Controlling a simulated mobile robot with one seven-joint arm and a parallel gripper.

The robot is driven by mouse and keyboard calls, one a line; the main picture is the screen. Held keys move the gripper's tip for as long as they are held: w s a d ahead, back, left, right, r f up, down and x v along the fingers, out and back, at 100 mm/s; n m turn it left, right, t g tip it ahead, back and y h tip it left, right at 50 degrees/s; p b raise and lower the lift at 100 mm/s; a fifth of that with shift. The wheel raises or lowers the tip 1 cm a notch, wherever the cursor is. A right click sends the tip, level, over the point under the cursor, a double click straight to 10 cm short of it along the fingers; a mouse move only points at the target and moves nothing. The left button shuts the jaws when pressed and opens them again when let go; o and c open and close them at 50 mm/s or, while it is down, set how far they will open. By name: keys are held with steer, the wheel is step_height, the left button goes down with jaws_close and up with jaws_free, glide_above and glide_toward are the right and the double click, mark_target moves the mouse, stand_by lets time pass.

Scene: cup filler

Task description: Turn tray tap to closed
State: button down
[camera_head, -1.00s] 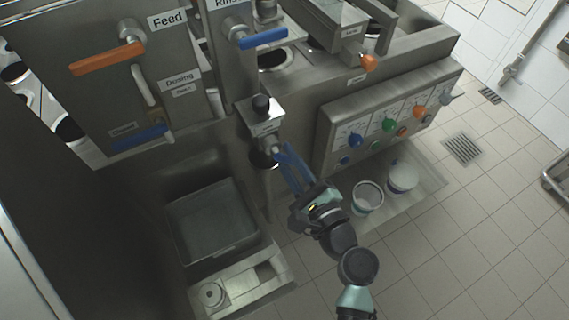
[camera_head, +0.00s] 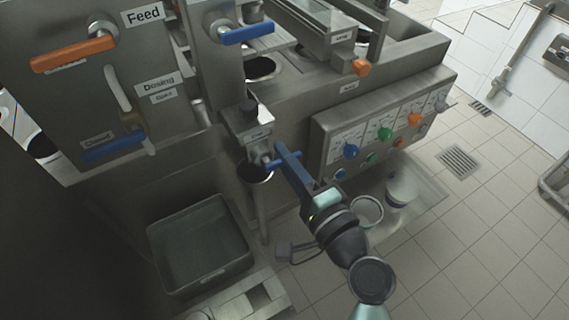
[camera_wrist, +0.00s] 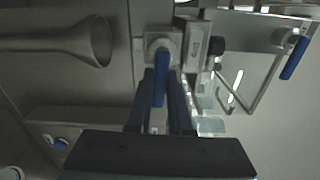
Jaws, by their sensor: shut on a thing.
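The tray tap (camera_head: 258,135) is a small metal valve block with a black knob on top, below the rinse column. Its short blue handle (camera_head: 288,161) points out to the right. My gripper (camera_head: 284,154) reaches it from the lower right with its blue fingers. In the wrist view the blue handle (camera_wrist: 160,86) lies between the two fingers of my gripper (camera_wrist: 162,92), which are shut on it. The finger tips partly hide the handle in the head view.
A grey tray (camera_head: 180,288) stands at lower left. A control panel (camera_head: 330,160) with coloured knobs is right of the tap, with white buckets (camera_head: 400,190) below. Orange (camera_head: 72,54) and blue (camera_head: 114,146) levers are at left. A pipe runs down below the tap.

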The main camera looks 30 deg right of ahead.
steer(key=shift+r+n, duration=0.1)
steer(key=shift+n, duration=0.4)
steer(key=c, duration=0.8)
jaws_free()
steer(key=s, duration=0.4)
steer(key=s+b, duration=0.1)
steer(key=s, duration=0.8)
steer(key=shift+d+b, duration=0.25)
steer(key=shift+b, duration=0.05)
